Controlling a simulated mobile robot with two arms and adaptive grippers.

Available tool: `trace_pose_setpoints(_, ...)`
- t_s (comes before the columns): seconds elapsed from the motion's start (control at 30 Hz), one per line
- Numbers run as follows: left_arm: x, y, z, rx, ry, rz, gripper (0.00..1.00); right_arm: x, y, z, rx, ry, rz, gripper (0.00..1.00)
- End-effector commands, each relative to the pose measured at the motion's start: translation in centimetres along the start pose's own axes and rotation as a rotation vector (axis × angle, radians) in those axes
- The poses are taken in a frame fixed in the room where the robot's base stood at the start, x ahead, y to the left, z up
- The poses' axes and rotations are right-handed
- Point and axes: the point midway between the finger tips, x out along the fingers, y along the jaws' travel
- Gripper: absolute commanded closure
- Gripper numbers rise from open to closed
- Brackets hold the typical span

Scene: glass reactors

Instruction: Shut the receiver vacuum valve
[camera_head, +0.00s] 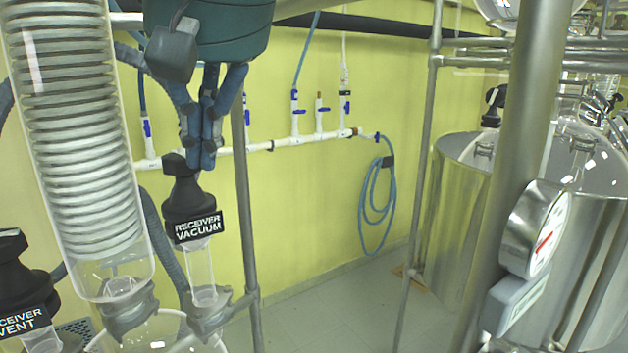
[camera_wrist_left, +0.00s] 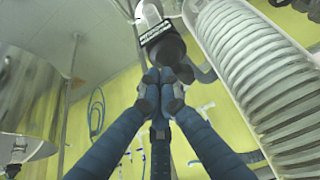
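The receiver vacuum valve (camera_head: 188,197) has a black handle and a label reading "RECEIVER VACUUM". It stands on a clear glass neck in the head view's lower left. In the left wrist view the valve (camera_wrist_left: 163,42) is at top centre, its label upside down. My left gripper (camera_head: 200,156) comes down from above, its blue-grey fingers drawn together. The fingertips are right at the top and right side of the handle. In the left wrist view my left gripper (camera_wrist_left: 160,95) has its tips close against the handle. I see no handle part clearly between them. My right gripper is not in view.
A glass coil condenser (camera_head: 75,150) stands left of the valve. A receiver vent valve (camera_head: 22,285) is at the lower left edge. A metal post (camera_head: 245,210) stands close on the right. A gauge (camera_head: 535,228) and steel vessels are farther right.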

Motion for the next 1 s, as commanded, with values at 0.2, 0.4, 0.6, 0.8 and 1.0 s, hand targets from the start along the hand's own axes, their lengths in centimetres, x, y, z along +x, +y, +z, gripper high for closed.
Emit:
trace_pose_setpoints(0.2,0.1,0.0,0.1,0.000,0.000,0.000,1.00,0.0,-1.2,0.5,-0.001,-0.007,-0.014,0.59)
trace_pose_setpoints(0.4,0.1,0.0,0.0,0.000,-0.001,0.000,1.00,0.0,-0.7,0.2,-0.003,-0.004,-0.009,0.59)
trace_pose_setpoints(0.6,0.2,-0.1,-0.1,0.001,-0.001,0.000,1.00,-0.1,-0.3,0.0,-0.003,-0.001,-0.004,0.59)
trace_pose_setpoints(0.8,0.3,-0.2,-0.3,0.001,-0.002,0.000,1.00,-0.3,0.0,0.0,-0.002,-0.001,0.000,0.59)
trace_pose_setpoints(1.0,0.4,-0.3,-0.5,0.000,-0.001,0.000,1.00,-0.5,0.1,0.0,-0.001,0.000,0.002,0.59)
